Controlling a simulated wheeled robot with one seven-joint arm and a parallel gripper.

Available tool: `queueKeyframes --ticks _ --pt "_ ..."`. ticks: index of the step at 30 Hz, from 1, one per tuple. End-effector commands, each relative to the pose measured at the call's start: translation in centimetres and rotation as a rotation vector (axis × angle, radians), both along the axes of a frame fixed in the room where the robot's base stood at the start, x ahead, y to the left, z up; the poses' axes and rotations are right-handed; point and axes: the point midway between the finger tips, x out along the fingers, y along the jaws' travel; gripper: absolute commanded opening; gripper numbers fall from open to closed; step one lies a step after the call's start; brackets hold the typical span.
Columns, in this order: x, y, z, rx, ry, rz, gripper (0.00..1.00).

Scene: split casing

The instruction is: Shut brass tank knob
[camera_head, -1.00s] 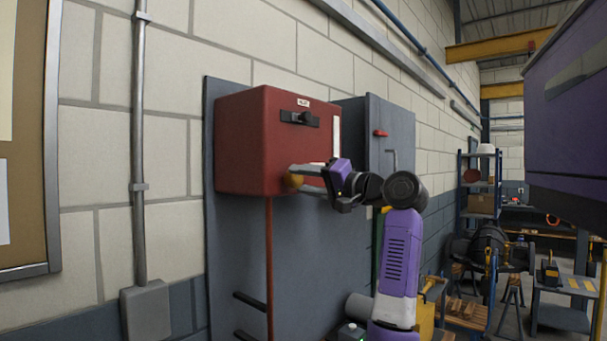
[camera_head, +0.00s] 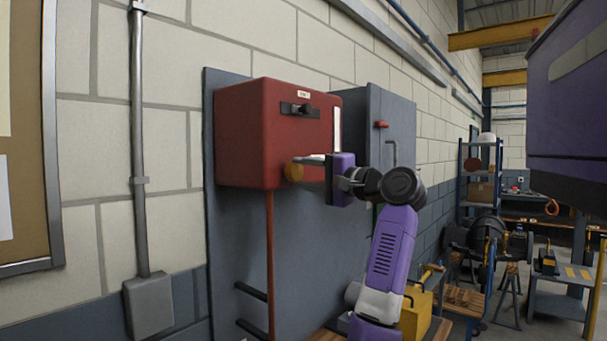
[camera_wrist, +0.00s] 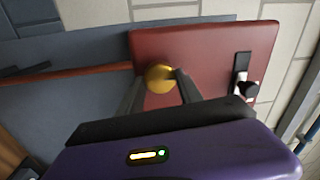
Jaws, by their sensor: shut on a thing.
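The brass knob (camera_head: 293,172) sits low on the front of the red tank (camera_head: 240,135), which is mounted on a grey wall panel. In the wrist view the brass knob (camera_wrist: 160,78) shows as a round gold disc between the two dark fingers. My gripper (camera_head: 305,161) reaches in from the right with its fingers at the knob; in the wrist view my gripper (camera_wrist: 158,85) is shut on it. The fingers hide the sides of the knob. A black switch (camera_head: 299,110) sits above the knob on the tank, and shows at the right in the wrist view (camera_wrist: 245,88).
A red pipe (camera_head: 269,260) runs down from the tank. A grey cabinet (camera_head: 392,140) with a red handle stands right of it. A yellow toolbox (camera_head: 415,312) is low at right, and shelving (camera_head: 480,180) stands farther back. A conduit (camera_head: 137,150) runs up the wall at left.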

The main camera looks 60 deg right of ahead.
Motion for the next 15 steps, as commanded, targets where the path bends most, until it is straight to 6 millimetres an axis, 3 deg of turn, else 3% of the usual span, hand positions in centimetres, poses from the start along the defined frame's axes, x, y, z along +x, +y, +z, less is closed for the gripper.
queueKeyframes --ticks 7,8,9,11,15 --pt "-0.12 -0.18 -0.06 0.003 0.0 -0.004 0.02" --pt "-0.12 -0.18 -0.07 0.003 0.0 -0.004 0.44" --pt "-0.12 -0.18 -0.07 0.003 0.0 -0.004 0.52" --pt "-0.11 -0.16 -0.06 0.003 0.0 -0.003 0.64" --pt "-0.06 -0.09 -0.04 0.002 0.0 -0.002 0.64"
